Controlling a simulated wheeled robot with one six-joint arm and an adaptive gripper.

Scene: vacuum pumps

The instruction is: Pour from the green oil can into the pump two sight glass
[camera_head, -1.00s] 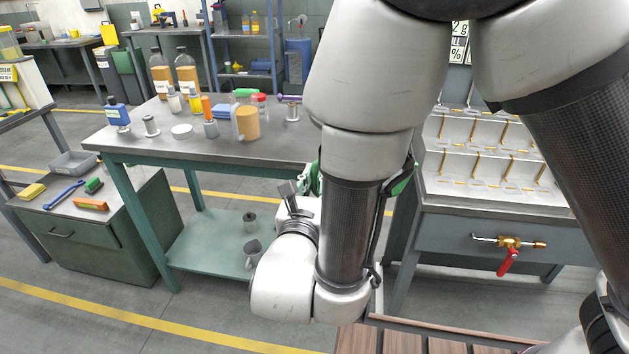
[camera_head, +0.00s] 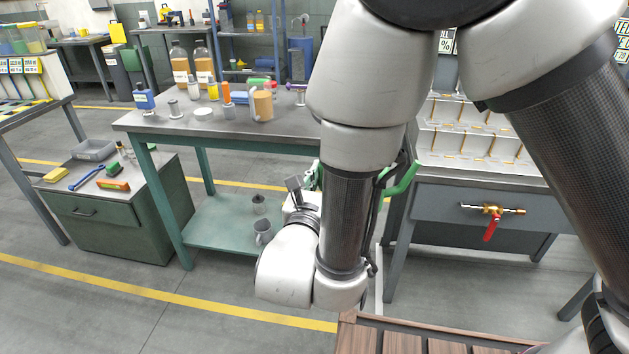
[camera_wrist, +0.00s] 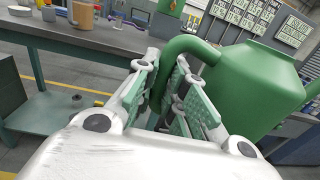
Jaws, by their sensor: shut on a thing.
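The green oil can (camera_wrist: 250,88) fills the right half of the wrist view, with its curved green handle between my gripper's pads. My gripper (camera_wrist: 172,95) is shut on that handle. In the head view my arm hides most of the gripper and the can; only a green part of the can (camera_head: 402,180) shows to the right of my forearm. I cannot make out a pump or a sight glass in these frames.
A green-legged workbench (camera_head: 165,122) with bottles and small containers stands at the left back. A low cabinet (camera_head: 110,225) with tools is at the far left. A grey bench (camera_head: 440,210) with a red-handled valve (camera_head: 491,222) is at the right.

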